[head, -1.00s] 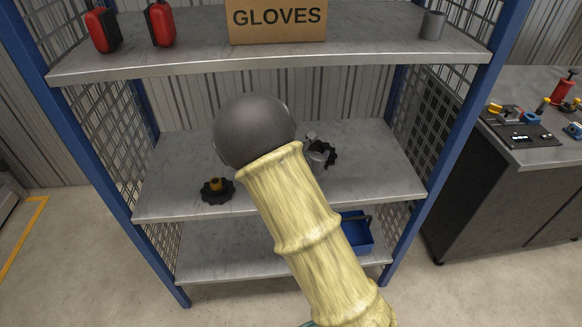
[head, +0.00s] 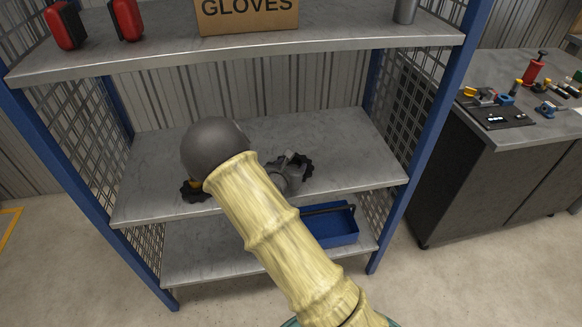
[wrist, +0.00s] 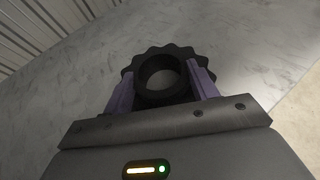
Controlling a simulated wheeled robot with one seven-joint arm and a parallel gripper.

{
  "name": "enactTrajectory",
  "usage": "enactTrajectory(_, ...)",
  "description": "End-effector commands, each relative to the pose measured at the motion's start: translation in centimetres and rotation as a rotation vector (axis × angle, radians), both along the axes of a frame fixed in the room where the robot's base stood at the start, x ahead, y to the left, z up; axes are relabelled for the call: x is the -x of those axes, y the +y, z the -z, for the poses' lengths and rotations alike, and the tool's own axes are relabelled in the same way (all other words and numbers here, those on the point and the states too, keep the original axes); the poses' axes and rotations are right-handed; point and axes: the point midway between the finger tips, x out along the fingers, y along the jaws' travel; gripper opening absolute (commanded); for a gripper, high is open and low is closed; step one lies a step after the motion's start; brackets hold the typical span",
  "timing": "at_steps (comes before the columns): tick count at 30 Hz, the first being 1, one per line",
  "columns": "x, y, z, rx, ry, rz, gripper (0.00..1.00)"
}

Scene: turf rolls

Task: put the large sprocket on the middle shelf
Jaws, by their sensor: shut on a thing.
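My gripper (head: 291,170) is at the right part of the middle shelf (head: 350,150). It is shut on a black toothed sprocket (head: 306,166). In the wrist view the gripper (wrist: 163,84) has one finger on each side of the sprocket's round dark hub, and the teeth (wrist: 160,52) fan out beyond it. The grey shelf surface (wrist: 245,45) lies behind the sprocket; I cannot tell whether they touch. A second black sprocket with an orange-yellow hub (head: 190,194) sits at the left of the middle shelf, partly hidden by my arm.
The top shelf (head: 330,42) holds a GLOVES box (head: 245,18), two red items (head: 127,18) and a grey cylinder (head: 405,10). A blue bin (head: 340,226) is on the bottom shelf. Blue posts and mesh sides bound the rack. A bench (head: 520,140) with tools stands at right.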

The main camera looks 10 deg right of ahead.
Motion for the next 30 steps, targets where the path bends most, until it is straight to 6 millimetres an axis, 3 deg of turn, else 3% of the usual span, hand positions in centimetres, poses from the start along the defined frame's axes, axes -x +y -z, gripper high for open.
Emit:
enactTrajectory(11, -0.1, 0.0, 0.3, 0.0, -0.004, 0.001, 0.21)
enactTrajectory(12, 0.0, 0.0, 0.2, 0.0, -0.001, 0.0, 0.66)
enactTrajectory(15, 0.0, 0.0, 0.2, 0.0, -0.001, 0.0, 0.8)
enactTrajectory(26, 0.0, 0.0, -0.2, 0.001, -0.001, 0.0, 0.8)
enactTrajectory(30, 1.2, 0.9, -0.7, -0.002, -0.002, -0.001, 0.8)
